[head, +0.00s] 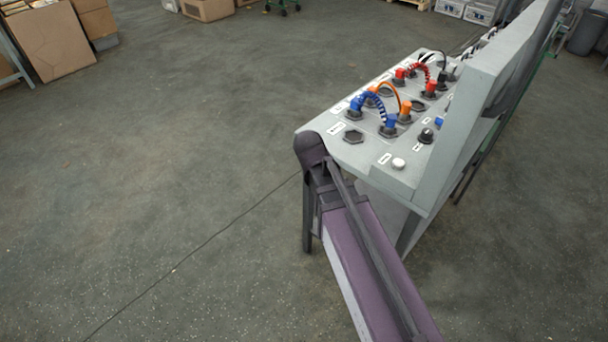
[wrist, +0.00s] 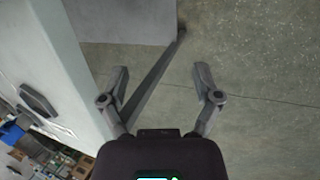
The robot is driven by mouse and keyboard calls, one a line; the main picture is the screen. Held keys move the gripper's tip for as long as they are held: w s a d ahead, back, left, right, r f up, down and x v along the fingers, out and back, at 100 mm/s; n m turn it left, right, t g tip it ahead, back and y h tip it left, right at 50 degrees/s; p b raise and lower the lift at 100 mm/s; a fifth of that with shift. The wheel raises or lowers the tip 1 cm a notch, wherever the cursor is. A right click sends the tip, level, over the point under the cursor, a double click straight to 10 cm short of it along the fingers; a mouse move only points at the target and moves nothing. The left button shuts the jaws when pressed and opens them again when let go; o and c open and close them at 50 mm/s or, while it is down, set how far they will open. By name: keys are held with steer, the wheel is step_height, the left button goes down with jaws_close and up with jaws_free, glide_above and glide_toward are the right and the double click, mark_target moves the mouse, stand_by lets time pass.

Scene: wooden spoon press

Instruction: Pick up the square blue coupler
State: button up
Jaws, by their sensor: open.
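Blue couplers sit at the two ends of a ribbed blue hose on the sloped grey panel in the head view. One blue coupler (head: 389,125) is nearer, and the other blue coupler (head: 356,104) is farther left. I cannot tell which is square. My gripper (wrist: 161,80) is open and empty in the wrist view, its two fingers apart over bare floor beside the panel. Its fingers do not show clearly in the head view. A blue patch (wrist: 11,133) shows at the wrist view's left edge, partly cut off.
The panel (head: 318,127) also holds an orange hose (head: 388,88), a red hose (head: 418,68), an empty dark socket (head: 353,137), a black knob (head: 426,135) and a white button (head: 398,163). A tall grey board (head: 470,110) rises at its right.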

steer(key=s+d+f+m+g+y, duration=0.1)
steer(key=s+d+m+y, duration=0.3)
steer(key=d+m, duration=0.5)
steer(key=shift+s+d, duration=0.3)
steer(key=shift+s, duration=0.95)
steer(key=shift+f, duration=0.1)
